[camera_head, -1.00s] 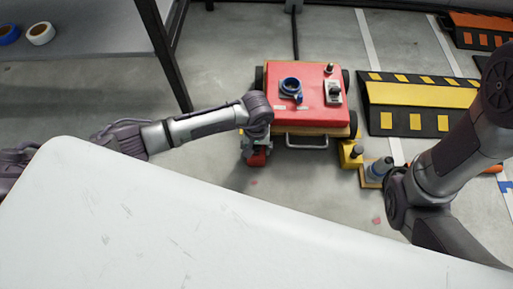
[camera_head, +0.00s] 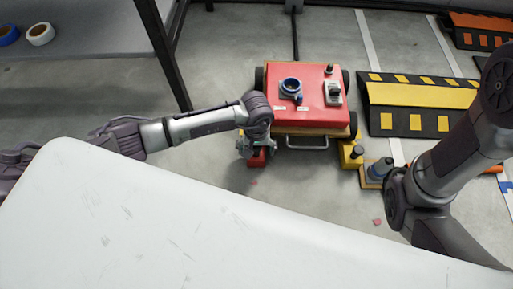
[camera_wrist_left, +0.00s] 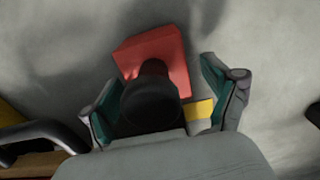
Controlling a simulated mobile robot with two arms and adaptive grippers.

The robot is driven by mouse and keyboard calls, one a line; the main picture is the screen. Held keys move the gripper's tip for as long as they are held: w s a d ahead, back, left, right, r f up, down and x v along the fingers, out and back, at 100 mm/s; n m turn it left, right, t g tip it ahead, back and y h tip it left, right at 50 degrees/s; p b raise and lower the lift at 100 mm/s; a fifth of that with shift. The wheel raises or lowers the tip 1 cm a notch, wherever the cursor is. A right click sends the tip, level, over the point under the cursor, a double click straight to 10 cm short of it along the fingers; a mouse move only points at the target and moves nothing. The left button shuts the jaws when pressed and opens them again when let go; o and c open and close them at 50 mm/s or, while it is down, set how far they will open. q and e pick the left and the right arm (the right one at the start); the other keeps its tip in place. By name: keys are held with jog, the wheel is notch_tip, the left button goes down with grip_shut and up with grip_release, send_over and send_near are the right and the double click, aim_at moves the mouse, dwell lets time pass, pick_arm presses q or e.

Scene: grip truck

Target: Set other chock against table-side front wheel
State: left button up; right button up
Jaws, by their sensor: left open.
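A red chock (camera_wrist_left: 170,50) with a black knob (camera_wrist_left: 152,98) lies on the floor. In the head view the red chock (camera_head: 257,160) is at the near-left corner of the red-topped cart (camera_head: 300,98). My left gripper (camera_wrist_left: 165,100) is open, its teal-lined fingers on either side of the knob. It also shows in the head view (camera_head: 260,145), just above the red chock. The near-left wheel is hidden behind my left arm. A yellow chock (camera_head: 348,160) with a black knob is beside the near-right wheel (camera_head: 353,124).
The white table (camera_head: 150,215) fills the near side. A black-and-yellow ramp (camera_head: 420,95) is right of the cart. Floor left of the cart is clear.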

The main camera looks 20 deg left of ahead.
pick_arm(q)
notch_tip(320, 180, up, 12)
dwell(0.4)
jog(key=shift+f, duration=0.1)
